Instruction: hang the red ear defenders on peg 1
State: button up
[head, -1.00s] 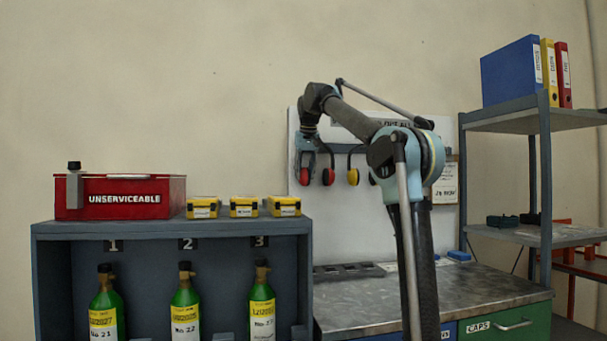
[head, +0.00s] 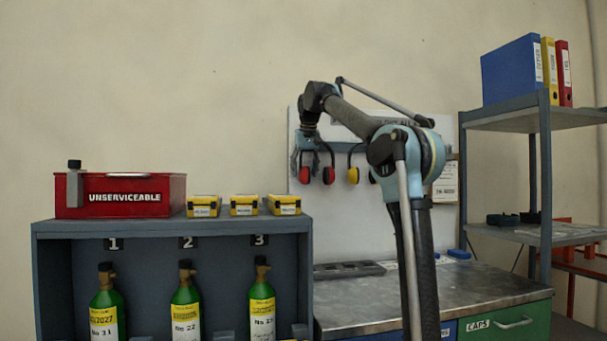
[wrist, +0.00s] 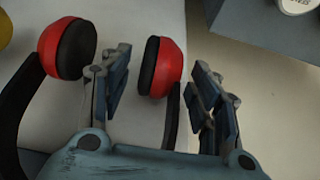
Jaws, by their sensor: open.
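The red ear defenders (head: 328,176) hang at the left side of the pale wall board, their two red cups at the bottom and black band above. In the wrist view their red cups with black pads (wrist: 68,47) show close up, and the black band runs back behind my gripper. My gripper (wrist: 160,80) is open, its blue-grey fingers on either side of the right-hand cup, with the left finger between the two cups. I cannot tell whether a finger touches the cup. Peg 1 cannot be made out.
Yellow ear defenders (head: 353,175) hang just to the right. A metal workbench (head: 440,290) lies below the board (head: 400,240). A grey cylinder rack (head: 312,270) with green cylinders stands left, bearing a red UNSERVICEABLE box (head: 120,205) and yellow cases (head: 244,206).

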jog(key=shift+r, duration=0.1)
jog(key=shift+s+r, duration=0.1)
jog(key=shift+r, duration=0.15)
jog(key=shift+v, duration=1.15)
jog(key=s+d, duration=0.3)
jog(key=s, duration=0.8)
jog(key=shift+s+d, duration=0.25)
jog(key=shift+f, duration=0.1)
